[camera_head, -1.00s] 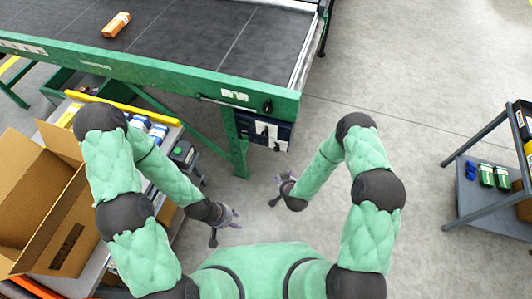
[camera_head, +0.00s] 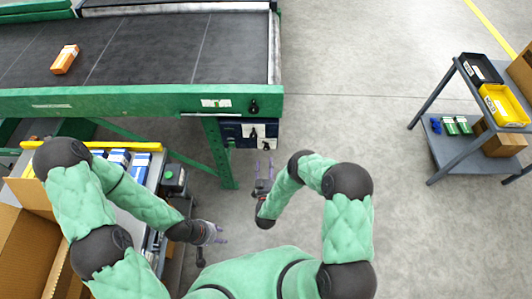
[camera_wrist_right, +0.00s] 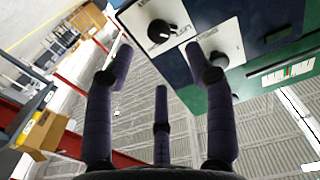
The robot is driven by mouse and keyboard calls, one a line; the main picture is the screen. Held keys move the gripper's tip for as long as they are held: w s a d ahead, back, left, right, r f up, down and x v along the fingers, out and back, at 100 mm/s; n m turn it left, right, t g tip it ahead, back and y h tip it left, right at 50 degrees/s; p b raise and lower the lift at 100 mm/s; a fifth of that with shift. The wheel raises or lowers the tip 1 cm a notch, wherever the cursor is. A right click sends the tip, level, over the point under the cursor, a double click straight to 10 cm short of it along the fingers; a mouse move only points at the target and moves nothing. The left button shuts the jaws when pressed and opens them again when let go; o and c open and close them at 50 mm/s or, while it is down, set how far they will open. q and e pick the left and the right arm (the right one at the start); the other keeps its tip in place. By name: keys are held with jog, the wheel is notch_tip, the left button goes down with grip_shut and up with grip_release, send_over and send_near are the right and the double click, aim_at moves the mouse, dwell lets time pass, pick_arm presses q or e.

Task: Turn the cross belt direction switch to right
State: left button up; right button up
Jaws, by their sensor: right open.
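A dark blue control box (camera_head: 232,129) hangs under the right end of the green conveyor frame. White plates with black knobs are on it. In the right wrist view, one black knob (camera_wrist_right: 160,32) sits on a white plate, and a second dark knob (camera_wrist_right: 217,59) sits on another plate. I cannot read which is the cross belt direction switch. My right gripper (camera_head: 265,166) is open and empty, just below and apart from the box. Its spread fingers (camera_wrist_right: 162,75) point towards the plates. My left gripper (camera_head: 222,234) is open and empty, low beside the side table.
The conveyor belt (camera_head: 170,50) carries an orange box (camera_head: 64,59). Another black knob (camera_head: 253,106) is on the green rail above the control box. A green conveyor leg (camera_head: 219,155) stands left of my right gripper. A grey cart (camera_head: 457,152) stands at right; the floor between is clear.

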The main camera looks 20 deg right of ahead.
aim_at(267, 149)
jog(key=b+x, duration=0.2)
jog(key=x, duration=0.5)
jog(key=shift+w, duration=0.25)
grip_shut()
